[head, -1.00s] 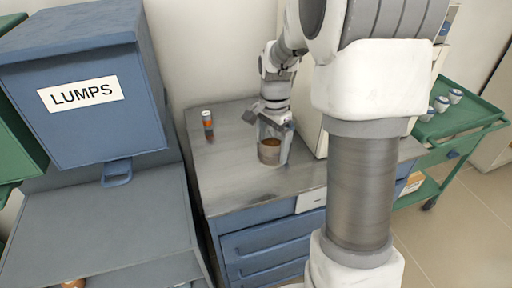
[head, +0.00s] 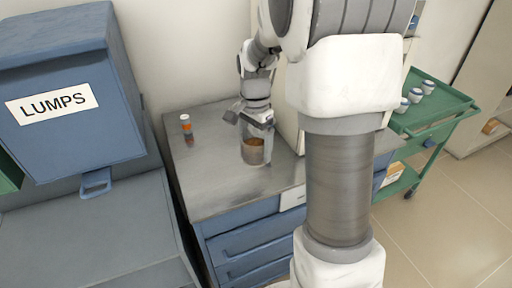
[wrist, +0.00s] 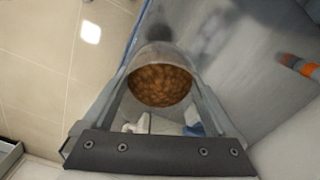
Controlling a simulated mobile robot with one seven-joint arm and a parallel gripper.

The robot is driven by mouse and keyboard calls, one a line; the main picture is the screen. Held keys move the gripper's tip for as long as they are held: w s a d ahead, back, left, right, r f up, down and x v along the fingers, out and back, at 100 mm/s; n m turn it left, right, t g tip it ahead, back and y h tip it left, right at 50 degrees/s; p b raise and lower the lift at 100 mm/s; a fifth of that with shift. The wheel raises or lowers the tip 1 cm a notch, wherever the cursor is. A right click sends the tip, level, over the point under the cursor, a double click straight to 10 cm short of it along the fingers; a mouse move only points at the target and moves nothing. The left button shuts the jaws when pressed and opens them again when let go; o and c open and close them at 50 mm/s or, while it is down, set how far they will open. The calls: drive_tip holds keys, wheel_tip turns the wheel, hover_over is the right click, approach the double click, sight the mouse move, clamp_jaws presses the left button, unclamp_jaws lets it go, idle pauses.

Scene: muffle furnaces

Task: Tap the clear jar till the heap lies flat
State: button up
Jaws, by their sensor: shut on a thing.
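The clear jar (head: 253,152) is at the bench top, with brown lumpy contents in its lower part. My gripper (head: 256,120) is shut on the jar near its upper part, coming from above. In the wrist view the jar (wrist: 165,52) shows between the two fingers, and rounded brown lumps (wrist: 160,86) fill its round opening. I cannot tell from these views how level the heap is, or whether the jar's base touches the bench.
The steel bench top (head: 205,170) is mostly clear. A small orange-labelled bottle (head: 187,129) stands at its back left. A blue bin marked LUMPS (head: 65,100) is at left. A green trolley (head: 440,112) with white jars (head: 415,95) is at right.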

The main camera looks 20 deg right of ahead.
drive_tip(key=shift+w+a+f+b, duration=0.55)
drive_tip(key=shift+w+a+f, duration=1.4)
drive_tip(key=shift+a, duration=0.2)
drive_tip(key=shift+w+a+f+b, duration=0.55)
drive_tip(key=shift+w+a+f, duration=1.4)
drive_tip(key=shift+a, duration=0.2)
wheel_tip(320, 180, down, 4)
drive_tip(key=shift+s+r+b, duration=0.1)
drive_tip(key=shift+r+b, duration=0.1)
drive_tip(key=shift+b, duration=0.95)
drive_tip(key=shift+r+p, duration=0.3)
drive_tip(key=shift+r, duration=0.05)
drive_tip(key=shift+c, duration=0.7)
drive_tip(key=shift+r+p, duration=1.45)
drive_tip(key=shift+r, duration=0.35)
drive_tip(key=shift+f, duration=0.1)
